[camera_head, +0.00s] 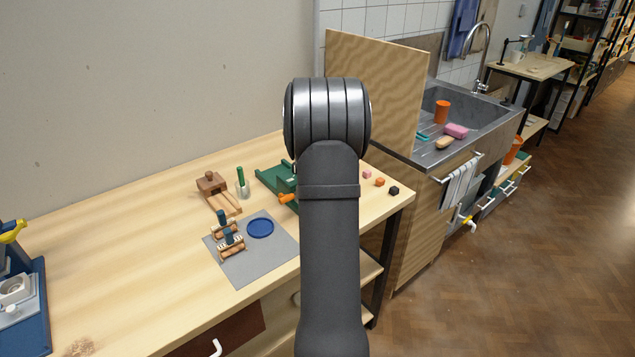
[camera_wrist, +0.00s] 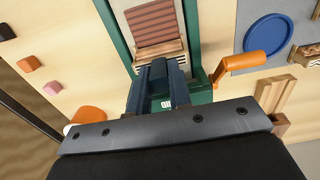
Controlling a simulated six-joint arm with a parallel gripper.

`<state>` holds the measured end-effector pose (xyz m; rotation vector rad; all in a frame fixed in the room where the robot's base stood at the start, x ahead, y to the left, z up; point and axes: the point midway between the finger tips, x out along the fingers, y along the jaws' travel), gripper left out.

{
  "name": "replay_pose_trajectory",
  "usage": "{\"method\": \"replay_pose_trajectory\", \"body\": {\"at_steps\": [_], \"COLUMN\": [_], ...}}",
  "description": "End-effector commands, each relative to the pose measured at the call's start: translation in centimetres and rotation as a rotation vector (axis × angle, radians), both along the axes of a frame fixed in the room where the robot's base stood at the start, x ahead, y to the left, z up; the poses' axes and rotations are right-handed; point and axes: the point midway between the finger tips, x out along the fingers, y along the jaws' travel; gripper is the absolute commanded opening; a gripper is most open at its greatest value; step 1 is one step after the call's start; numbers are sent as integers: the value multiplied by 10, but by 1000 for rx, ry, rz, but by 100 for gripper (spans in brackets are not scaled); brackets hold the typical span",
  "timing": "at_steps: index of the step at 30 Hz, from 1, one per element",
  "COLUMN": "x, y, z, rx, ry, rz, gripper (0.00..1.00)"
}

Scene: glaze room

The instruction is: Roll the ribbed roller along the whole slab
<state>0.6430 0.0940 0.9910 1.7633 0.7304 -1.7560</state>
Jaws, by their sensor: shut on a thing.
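In the wrist view my gripper (camera_wrist: 160,92) is shut on a dark blue part that appears to be the handle of the ribbed roller (camera_wrist: 160,50). The roller's wooden part lies at the near end of the visible reddish-brown slab (camera_wrist: 152,20). The slab has straight ridges across it and sits between green rails. I cannot tell whether the roller touches it. In the head view my arm hides the gripper, the slab and most of the green frame (camera_head: 272,178). An orange handle (camera_wrist: 252,62) sticks out from the frame's right side.
A grey mat (camera_head: 250,268) holds wooden tools with blue handles (camera_head: 229,238) and a blue disc (camera_head: 260,228). A wooden block tool (camera_head: 212,184) and green-handled tool (camera_head: 242,185) stand behind. Small cubes (camera_head: 380,182) lie near the bench's right end, beside an upright board (camera_head: 375,85).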

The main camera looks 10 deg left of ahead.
Motion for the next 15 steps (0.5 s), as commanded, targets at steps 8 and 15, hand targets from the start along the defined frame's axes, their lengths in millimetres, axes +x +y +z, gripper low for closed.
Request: {"method": "replay_pose_trajectory", "body": {"at_steps": [8,15], "x": [1,8], "y": [1,8], "z": [-2,-1], "rx": [-1,-1], "ry": [4,5], "rz": [0,0], "gripper": [0,0]}}
